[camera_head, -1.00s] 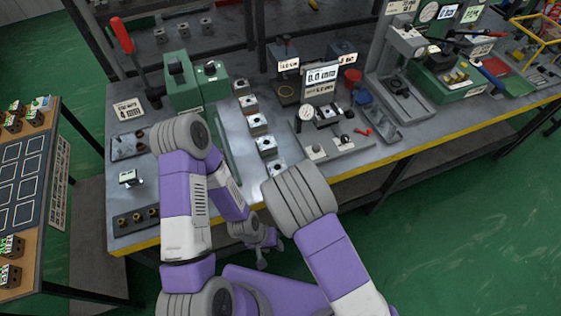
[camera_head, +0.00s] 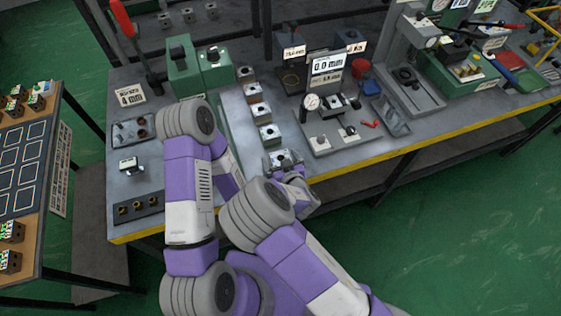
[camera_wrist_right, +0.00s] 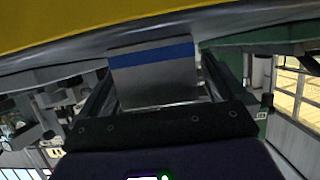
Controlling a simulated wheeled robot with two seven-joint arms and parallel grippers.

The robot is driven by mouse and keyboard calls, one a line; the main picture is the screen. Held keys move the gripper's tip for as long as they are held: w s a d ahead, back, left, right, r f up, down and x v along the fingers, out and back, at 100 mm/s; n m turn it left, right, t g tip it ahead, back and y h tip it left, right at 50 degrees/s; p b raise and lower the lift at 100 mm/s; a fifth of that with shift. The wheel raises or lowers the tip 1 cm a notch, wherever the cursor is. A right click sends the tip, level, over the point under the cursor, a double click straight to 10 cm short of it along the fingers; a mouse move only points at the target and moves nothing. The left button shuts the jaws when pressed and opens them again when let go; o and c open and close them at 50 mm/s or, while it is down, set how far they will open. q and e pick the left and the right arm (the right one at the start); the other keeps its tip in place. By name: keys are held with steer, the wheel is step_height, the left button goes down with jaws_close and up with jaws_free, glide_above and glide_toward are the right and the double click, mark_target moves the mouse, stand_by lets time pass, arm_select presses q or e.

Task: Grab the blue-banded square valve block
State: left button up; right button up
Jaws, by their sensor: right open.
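The blue-banded square valve block (camera_wrist_right: 153,76) fills the middle of the right wrist view, a grey block with a blue stripe across its face. My right gripper (camera_wrist_right: 156,88) is open, its dark fingers on either side of the block. Whether either finger touches it is not clear. In the head view, my right gripper (camera_head: 286,174) is at the bench's front edge, at the nearest block (camera_head: 280,157) of a row; the blue band cannot be made out there. My left gripper does not show; its forearm passes behind my right arm.
Several similar blocks (camera_head: 261,112) run back in a row on the bench (camera_head: 232,110). A gauge stand (camera_head: 328,136) stands close on the right. A green fixture (camera_head: 184,70) is at the back left. The yellow bench edge (camera_head: 345,172) runs along the front.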

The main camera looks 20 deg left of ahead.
steer(key=c, duration=1.4)
steer(key=shift+r, duration=0.1)
